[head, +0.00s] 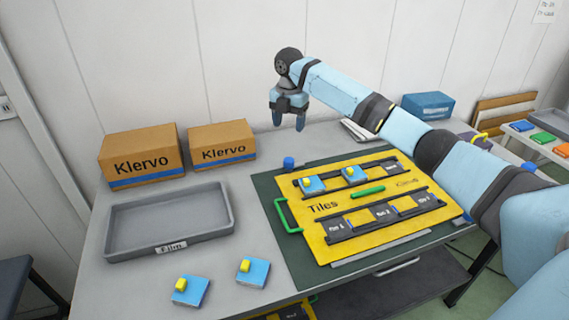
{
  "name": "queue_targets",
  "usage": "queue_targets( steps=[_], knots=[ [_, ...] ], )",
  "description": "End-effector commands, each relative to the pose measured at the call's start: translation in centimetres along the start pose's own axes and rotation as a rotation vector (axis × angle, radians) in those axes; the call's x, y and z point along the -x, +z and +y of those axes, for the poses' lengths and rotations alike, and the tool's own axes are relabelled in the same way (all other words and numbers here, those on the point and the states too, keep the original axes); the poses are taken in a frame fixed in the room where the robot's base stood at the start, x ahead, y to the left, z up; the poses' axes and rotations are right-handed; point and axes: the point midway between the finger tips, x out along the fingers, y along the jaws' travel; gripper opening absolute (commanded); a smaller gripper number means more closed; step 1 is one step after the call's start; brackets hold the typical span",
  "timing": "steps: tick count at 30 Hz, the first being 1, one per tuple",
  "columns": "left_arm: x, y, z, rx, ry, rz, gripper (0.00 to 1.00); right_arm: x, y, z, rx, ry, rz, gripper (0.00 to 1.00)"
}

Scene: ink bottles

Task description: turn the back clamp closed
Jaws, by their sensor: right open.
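A yellow board (330,251) labelled "Tiles" lies on a dark green mat (269,191). It has a back rail and a front rail with dark slots. A green bar (367,191) lies between the rails, roughly along them. A green U-shaped handle (280,217) is at the board's left edge. I cannot tell for certain which part is the back clamp. My right gripper (289,121) is open and empty, fingers down, high near the wall and well apart from the board. My left gripper is not in view.
Two blue tiles with yellow knobs sit in the back rail; two more (191,291) (253,272) lie at the table's front. A grey tray (120,251) and two Klervo boxes (140,157) (221,146) stand left.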

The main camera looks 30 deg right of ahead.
Motion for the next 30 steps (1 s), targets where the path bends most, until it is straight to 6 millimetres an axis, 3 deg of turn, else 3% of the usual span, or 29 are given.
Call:
queue_targets(
  steps=[18, 24, 30],
  knots=[
    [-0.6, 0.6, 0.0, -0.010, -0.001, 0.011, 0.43, -11.5, -0.1, 0.0, 0.000, -0.002, 0.000, 0.61],
    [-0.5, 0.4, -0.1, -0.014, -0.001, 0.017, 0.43, -13.0, -0.1, -0.1, 0.000, -0.001, 0.000, 0.61],
    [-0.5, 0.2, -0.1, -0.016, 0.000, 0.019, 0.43, -13.2, -0.1, -0.1, 0.000, -0.001, 0.000, 0.61]
  ],
)
